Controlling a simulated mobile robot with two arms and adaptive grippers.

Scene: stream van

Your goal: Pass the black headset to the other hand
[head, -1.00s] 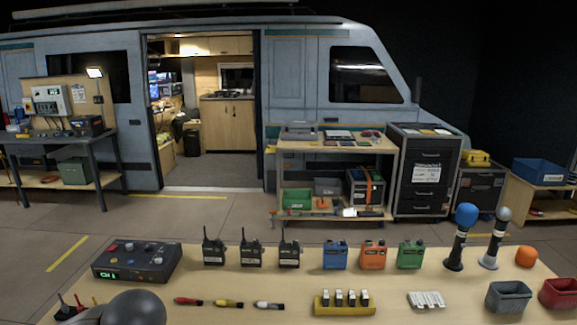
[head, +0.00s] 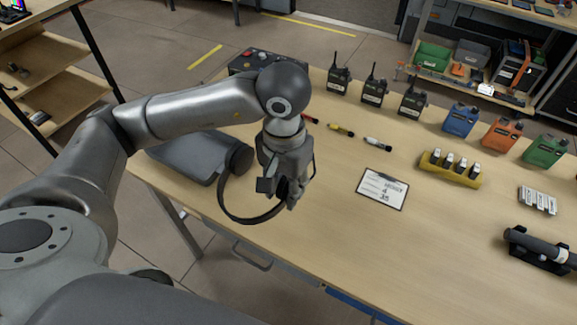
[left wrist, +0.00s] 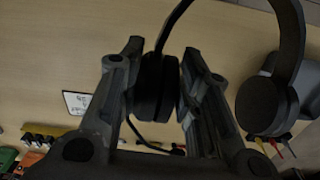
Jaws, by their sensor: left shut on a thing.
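The black headset (head: 232,212) is in my left gripper (head: 279,190), above the left part of the table. Its band hangs in a curve below and left of the fingers, with one ear cup (head: 240,158) out to the left. In the left wrist view, my left gripper (left wrist: 160,62) has its two fingers on either side of one ear cup (left wrist: 152,88). The band arcs up and right to the other, free ear cup (left wrist: 264,106). My right gripper is in neither view.
The wooden table (head: 330,255) is mostly clear in front. A clipboard (head: 382,188) lies right of the gripper.

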